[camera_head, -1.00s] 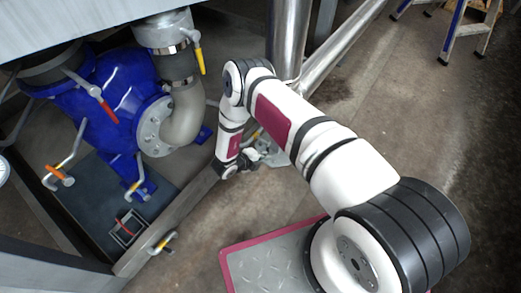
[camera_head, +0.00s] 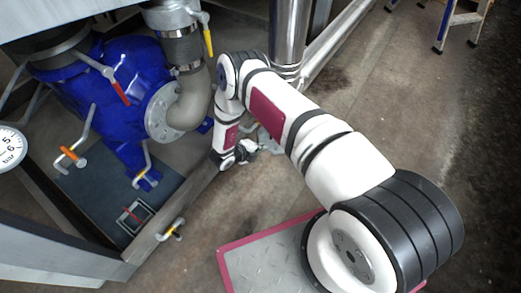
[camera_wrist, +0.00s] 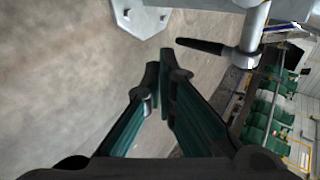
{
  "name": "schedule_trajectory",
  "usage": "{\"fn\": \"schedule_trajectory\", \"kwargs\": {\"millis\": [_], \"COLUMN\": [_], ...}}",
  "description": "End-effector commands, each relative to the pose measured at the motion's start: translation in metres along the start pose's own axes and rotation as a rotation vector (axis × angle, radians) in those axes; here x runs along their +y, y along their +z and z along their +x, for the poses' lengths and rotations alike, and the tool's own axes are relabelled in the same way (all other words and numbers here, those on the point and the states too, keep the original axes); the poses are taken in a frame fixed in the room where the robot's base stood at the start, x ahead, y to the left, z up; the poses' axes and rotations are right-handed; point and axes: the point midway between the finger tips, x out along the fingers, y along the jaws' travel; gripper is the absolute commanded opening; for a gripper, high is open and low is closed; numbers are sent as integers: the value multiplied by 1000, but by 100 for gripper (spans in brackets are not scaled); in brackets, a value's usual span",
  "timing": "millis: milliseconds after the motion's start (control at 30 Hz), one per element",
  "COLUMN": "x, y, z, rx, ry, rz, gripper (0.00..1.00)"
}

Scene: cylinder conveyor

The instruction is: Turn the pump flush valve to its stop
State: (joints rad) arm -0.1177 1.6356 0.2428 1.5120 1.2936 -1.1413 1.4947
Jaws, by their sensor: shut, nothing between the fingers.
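The blue pump (camera_head: 88,88) stands at the left in the head view. A red-handled lever (camera_head: 121,93), an orange-handled valve (camera_head: 70,158) and a yellow-handled valve (camera_head: 143,177) are on or beside it. A yellow lever (camera_head: 208,42) hangs from the upper pipe. I cannot tell which one is the flush valve. My gripper (camera_head: 250,148) is right of the pump, apart from these handles. In the wrist view my gripper (camera_wrist: 160,72) is shut and empty. A dark lever handle (camera_wrist: 200,46) on a grey metal fitting lies just beyond and right of the fingertips, apart from them.
A frame beam (camera_head: 175,210) with another yellow-handled valve (camera_head: 172,231) runs in front of the pump. Metal pipes (camera_head: 290,35) rise behind my arm. A gauge (camera_head: 10,147) is at the left edge. A ladder (camera_head: 460,20) stands far right. Open floor lies between.

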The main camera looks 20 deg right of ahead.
Motion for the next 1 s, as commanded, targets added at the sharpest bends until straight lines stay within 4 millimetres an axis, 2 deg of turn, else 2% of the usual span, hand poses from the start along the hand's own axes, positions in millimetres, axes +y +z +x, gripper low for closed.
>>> {"fn": "schedule_trajectory", "kwargs": {"millis": [600, 800, 1000], "x": [15, 19, 19], "y": [-1, -2, -2], "z": [-86, -97, -98], "rx": [-3, -2, -1], "ry": [1, 2, 1], "rz": [-1, -1, -1], "gripper": [0, 0, 0]}}
